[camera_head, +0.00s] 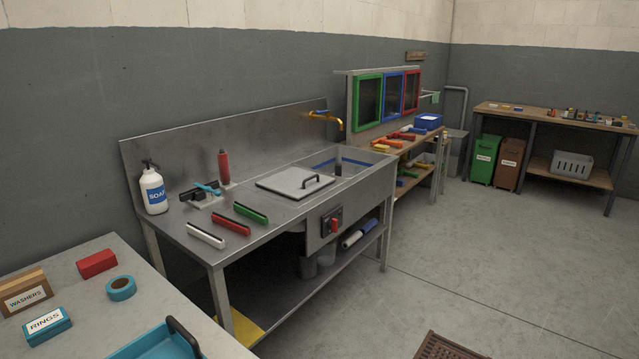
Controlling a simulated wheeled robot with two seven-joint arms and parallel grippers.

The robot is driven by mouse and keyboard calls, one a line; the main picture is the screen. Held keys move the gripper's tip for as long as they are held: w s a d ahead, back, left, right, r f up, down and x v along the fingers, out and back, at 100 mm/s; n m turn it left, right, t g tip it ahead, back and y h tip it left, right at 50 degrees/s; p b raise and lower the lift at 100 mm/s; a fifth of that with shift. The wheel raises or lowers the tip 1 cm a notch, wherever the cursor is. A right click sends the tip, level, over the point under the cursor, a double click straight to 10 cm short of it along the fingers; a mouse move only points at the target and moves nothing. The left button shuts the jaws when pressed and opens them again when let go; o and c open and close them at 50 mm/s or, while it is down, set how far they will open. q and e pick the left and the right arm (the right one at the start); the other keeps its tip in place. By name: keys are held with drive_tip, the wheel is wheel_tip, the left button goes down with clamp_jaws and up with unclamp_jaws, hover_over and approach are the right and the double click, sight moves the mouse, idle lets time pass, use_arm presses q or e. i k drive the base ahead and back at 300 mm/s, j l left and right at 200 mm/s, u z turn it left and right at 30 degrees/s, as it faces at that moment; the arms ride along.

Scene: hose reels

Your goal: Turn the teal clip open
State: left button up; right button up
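A teal clip or lever (206,188) sits on a small dark and grey fixture (190,195) on the left part of the steel sink bench (180,229). It is too small here to tell which way it is turned or whether it is open. Neither of my grippers shows in the head view.
White (206,236), red (231,224) and green (251,213) bars lie in front. A grey lid (295,182) lies right. A nearer table (75,303) holds boxes and tape.

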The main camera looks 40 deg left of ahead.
sight(206, 189)
drive_tip(key=i+u, duration=0.15)
drive_tip(key=i, duration=0.3)
drive_tip(key=i+l+u, duration=0.15)
drive_tip(key=i, duration=0.35)
drive_tip(key=i+l+u, duration=0.1)
drive_tip(key=i, duration=0.35)
drive_tip(key=i+l+u, duration=0.15)
drive_tip(key=i+l, duration=0.15)
drive_tip(key=i, duration=0.15)
